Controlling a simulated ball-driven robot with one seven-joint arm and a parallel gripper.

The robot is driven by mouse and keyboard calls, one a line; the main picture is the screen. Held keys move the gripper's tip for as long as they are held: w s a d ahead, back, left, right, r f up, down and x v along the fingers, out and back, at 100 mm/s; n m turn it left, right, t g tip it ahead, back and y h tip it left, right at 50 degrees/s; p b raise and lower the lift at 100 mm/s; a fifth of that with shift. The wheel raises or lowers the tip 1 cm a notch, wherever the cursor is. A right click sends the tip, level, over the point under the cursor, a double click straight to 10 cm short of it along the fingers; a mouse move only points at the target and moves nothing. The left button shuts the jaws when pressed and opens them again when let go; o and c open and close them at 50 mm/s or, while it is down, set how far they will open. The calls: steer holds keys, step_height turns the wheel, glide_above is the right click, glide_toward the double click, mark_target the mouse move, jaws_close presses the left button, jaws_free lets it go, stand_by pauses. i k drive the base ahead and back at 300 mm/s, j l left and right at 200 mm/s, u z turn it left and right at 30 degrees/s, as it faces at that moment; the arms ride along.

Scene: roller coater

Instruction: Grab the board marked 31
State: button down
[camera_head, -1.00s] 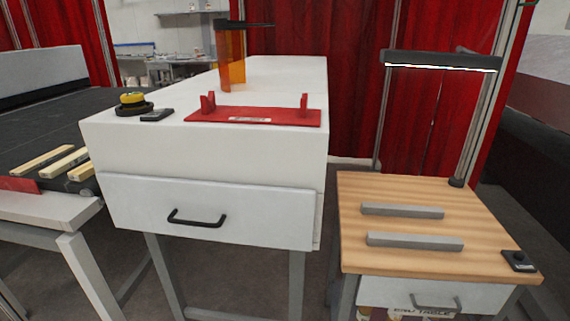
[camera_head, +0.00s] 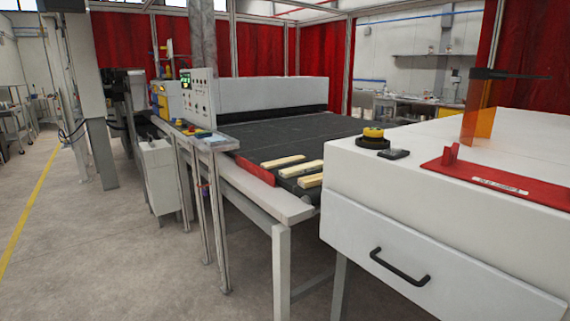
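Three pale wooden boards lie on the dark conveyor belt near its front end: a far one (camera_head: 283,161), a middle one (camera_head: 301,169) and a near one (camera_head: 311,181), partly cut off by the white cabinet. No number can be read on any of them at this size, so I cannot tell which is marked 31. My gripper is not in view.
The dark belt (camera_head: 290,137) runs back beside a control panel (camera_head: 196,98). A red guide (camera_head: 255,170) edges the white front rail (camera_head: 268,202). A white drawer cabinet (camera_head: 440,217) stands at right, bearing a red holder (camera_head: 490,180). The grey floor (camera_head: 95,235) at left is clear.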

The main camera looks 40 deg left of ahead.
mark_target(276, 163)
steer(key=i+j, duration=0.1)
steer(key=j, duration=0.35)
steer(key=i+j+z, duration=0.15)
steer(key=j, duration=0.3)
steer(key=i+j, duration=0.1)
steer(key=j, duration=0.35)
steer(key=i+j+z, duration=0.15)
steer(key=j, duration=0.3)
steer(key=i+j+z, duration=0.1)
steer(key=j+z, duration=0.15)
steer(key=j, duration=0.7)
steer(key=j+z, duration=0.25)
steer(key=j, duration=0.65)
steer(key=k+j+z, duration=0.1)
steer(key=j+z, duration=0.15)
steer(key=j, duration=0.7)
